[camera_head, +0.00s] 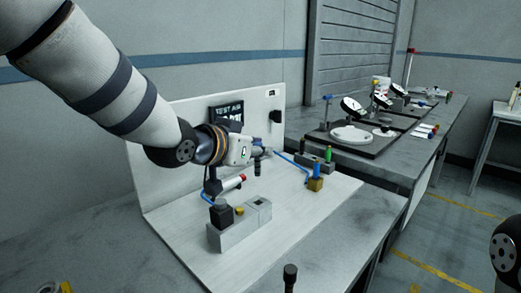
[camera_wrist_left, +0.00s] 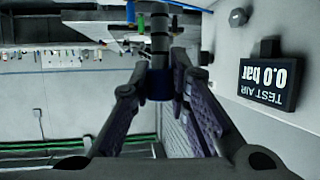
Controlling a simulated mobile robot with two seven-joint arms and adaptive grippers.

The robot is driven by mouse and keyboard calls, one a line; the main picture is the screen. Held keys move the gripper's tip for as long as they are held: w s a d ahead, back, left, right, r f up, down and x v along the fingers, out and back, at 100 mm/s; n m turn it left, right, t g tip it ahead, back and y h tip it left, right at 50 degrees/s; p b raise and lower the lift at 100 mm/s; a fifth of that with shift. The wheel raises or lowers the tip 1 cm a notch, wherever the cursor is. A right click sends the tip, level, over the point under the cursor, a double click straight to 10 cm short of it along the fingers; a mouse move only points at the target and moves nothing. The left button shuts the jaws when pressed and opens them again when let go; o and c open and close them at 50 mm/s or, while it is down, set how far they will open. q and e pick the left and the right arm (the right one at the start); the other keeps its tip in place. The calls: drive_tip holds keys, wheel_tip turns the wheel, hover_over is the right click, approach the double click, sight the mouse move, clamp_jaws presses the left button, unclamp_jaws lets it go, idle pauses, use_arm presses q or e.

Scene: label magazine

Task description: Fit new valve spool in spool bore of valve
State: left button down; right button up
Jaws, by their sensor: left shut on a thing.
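My left gripper (camera_head: 262,152) is shut on the valve spool, a dark grooved rod (camera_wrist_left: 159,38) that shows between the fingers in the left wrist view. In the head view a short dark end of the spool (camera_head: 257,169) hangs below the fingers. The grey valve block (camera_head: 235,234) stands on the white board, below and in front of the gripper, clear of the spool. It has a black cap (camera_head: 221,214) at its left and a dark square opening on top at its right. Which opening is the spool bore, I cannot tell. My right gripper is out of view.
A TEST AIR display (camera_wrist_left: 268,82) reading 0.0 bar is on the upright panel. A brass block with a blue top (camera_head: 315,184) and a dark rack with a green piece (camera_head: 328,155) stand to the right. A black knob (camera_head: 290,274) is in front. Blue hoses run nearby.

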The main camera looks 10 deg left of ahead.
sight(256, 174)
use_arm(q)
drive_tip(key=shift+w, duration=0.15)
drive_tip(key=shift+f+b, duration=0.3)
drive_tip(key=shift+f, duration=2.65)
drive_tip(key=shift+r, duration=0.15)
drive_tip(key=shift+p, duration=0.3)
drive_tip(key=shift+s+f, duration=0.2)
drive_tip(key=shift+f, duration=0.85)
idle(0.4)
drive_tip(key=shift+w, duration=0.25)
